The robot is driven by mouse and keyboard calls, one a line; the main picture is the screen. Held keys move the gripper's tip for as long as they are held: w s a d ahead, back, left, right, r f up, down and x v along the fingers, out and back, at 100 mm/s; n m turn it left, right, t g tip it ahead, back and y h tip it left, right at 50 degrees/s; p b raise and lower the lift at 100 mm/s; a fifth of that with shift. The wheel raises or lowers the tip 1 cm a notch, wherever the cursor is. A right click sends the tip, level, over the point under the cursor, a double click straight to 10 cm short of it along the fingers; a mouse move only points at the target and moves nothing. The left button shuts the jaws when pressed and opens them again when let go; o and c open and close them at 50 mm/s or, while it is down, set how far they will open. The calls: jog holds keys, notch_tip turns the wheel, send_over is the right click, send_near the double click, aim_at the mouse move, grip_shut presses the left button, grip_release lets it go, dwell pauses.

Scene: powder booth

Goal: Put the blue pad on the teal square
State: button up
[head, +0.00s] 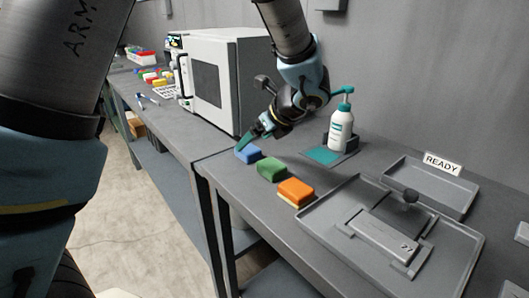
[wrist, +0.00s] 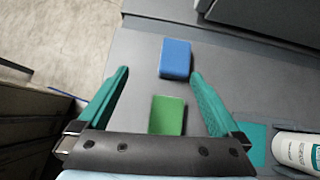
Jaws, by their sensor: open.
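The blue pad (head: 248,154) lies on the grey table near its front left end, and it shows ahead of the fingertips in the wrist view (wrist: 175,59). The teal square (head: 324,155) lies flat on the table to the right of the pad, at the foot of a white bottle. In the wrist view the teal square (wrist: 252,136) is at the lower right, partly hidden by my finger. My gripper (wrist: 160,72) is open and empty, with teal fingers spread to either side. In the head view it is above and close to the blue pad, which it partly hides.
A green pad (head: 271,169) and an orange pad (head: 295,192) line the front edge. A white pump bottle (head: 340,130) stands behind the teal square. A grey tray (head: 335,250) fills the right. A white machine (head: 240,70) stands behind left.

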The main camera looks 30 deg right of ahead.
aim_at(250, 148)
jog(key=shift+s+d+r+m, duration=0.1)
jog(key=shift+s+d+m, duration=0.15)
jog(key=shift+d, duration=0.15)
jog(key=shift+s+d+r+m, duration=0.1)
jog(key=shift+d+m, duration=0.15)
jog(key=shift+d, duration=0.15)
jog(key=shift+w+d+f, duration=0.15)
jog(key=shift+f, duration=0.15)
jog(key=x, duration=0.4)
jog(key=shift+w+d+f+p, duration=0.1)
jog(key=shift+w+p, duration=0.05)
jog(key=shift+p, duration=0.25)
jog(key=shift+w+d+p+x, duration=0.2)
jog(key=shift+p+x, duration=0.3)
jog(key=shift+x, duration=0.9)
jog(key=shift+w+d+p+x, duration=0.1)
jog(key=shift+d+p+x, duration=0.3)
jog(key=shift+x, duration=1)
jog(key=shift+a+r, duration=0.2)
jog(key=shift+a, duration=0.1)
jog(key=c, duration=1.5)
jog(key=shift+r, duration=0.15)
